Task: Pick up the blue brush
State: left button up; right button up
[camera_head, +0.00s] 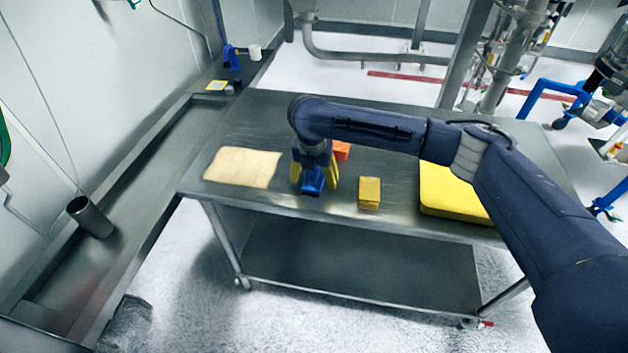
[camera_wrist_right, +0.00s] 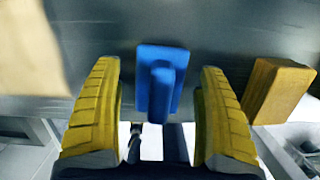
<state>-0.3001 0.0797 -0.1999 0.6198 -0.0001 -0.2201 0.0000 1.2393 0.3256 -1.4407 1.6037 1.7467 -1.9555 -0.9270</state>
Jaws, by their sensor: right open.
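The blue brush (camera_head: 313,181) lies on the metal table near its front edge. In the right wrist view the blue brush (camera_wrist_right: 161,82) shows as a blue block with a raised handle, in the middle ahead of the fingers. My right gripper (camera_head: 315,172) points down at it. Its two yellow fingers (camera_wrist_right: 161,110) stand apart on either side of the brush's handle, with a visible gap on both sides. I cannot tell how high the fingertips are above the table. My left gripper is in neither view.
A yellow block (camera_head: 369,192) stands right of the brush and also shows in the right wrist view (camera_wrist_right: 277,91). An orange block (camera_head: 341,150) is behind. A beige sheet (camera_head: 242,167) lies left, a yellow case (camera_head: 448,192) right. The metal table (camera_head: 262,115) is clear at back left.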

jog(key=shift+w+f, duration=0.1)
jog(key=shift+f, duration=0.5)
jog(key=c, duration=1.3)
jog(key=shift+r, duration=0.1)
notch_tip(320, 180, up, 20)
jog(key=shift+f, duration=0.1)
jog(key=o, duration=0.6)
jog(key=shift+c, duration=0.2)
jog(key=c, duration=0.5)
